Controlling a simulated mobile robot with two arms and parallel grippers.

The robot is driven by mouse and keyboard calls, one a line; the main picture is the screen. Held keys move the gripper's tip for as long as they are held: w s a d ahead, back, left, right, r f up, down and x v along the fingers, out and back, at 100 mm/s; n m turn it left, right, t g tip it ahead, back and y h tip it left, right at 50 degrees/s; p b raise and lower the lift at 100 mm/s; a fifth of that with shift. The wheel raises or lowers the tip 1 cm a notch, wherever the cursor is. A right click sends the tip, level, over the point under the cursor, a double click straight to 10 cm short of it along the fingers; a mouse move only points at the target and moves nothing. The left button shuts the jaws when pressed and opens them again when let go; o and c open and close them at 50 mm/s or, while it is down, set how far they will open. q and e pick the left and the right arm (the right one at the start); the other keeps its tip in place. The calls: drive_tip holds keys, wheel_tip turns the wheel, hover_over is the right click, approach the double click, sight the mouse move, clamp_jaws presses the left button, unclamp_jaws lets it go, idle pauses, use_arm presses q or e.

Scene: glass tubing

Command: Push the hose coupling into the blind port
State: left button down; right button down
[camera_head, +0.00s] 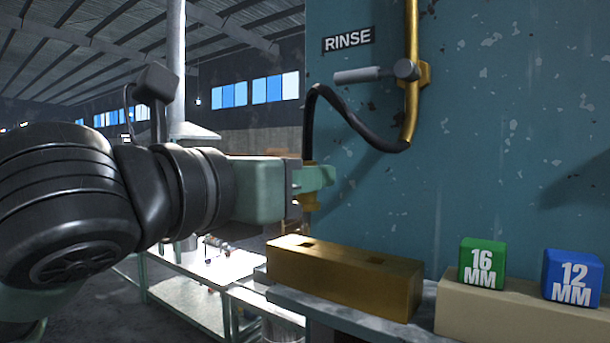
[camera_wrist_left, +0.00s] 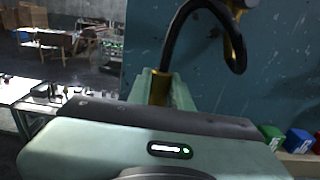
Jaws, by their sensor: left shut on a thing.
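My left gripper (camera_head: 314,178) comes in from the left and is shut on the brass hose coupling (camera_head: 308,202), whose lower part shows below the fingers. The coupling hangs at the end of a black hose (camera_head: 336,100). In the left wrist view the coupling (camera_wrist_left: 160,88) is upright between the green fingers. A brass block (camera_head: 345,281) sits on the ledge below, with two dark openings in its top, one toward the left and one toward the right. The coupling is above the block's left end, apart from it. I cannot tell which opening is blind. My right gripper is out of view.
A teal wall stands behind, with a RINSE sign (camera_head: 348,39), a brass pipe (camera_head: 411,80) and a grey valve handle (camera_head: 358,75).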

sight(305, 212)
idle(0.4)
use_arm(q)
drive_tip(key=shift+p, duration=0.45)
idle(0.6)
drive_tip(key=shift+f, duration=0.75)
idle(0.5)
drive_tip(key=shift+f+b, duration=1.05)
drive_tip(key=shift+f, duration=0.3)
drive_tip(key=c, duration=1.2)
unclamp_jaws()
drive_tip(key=shift+s, duration=0.1)
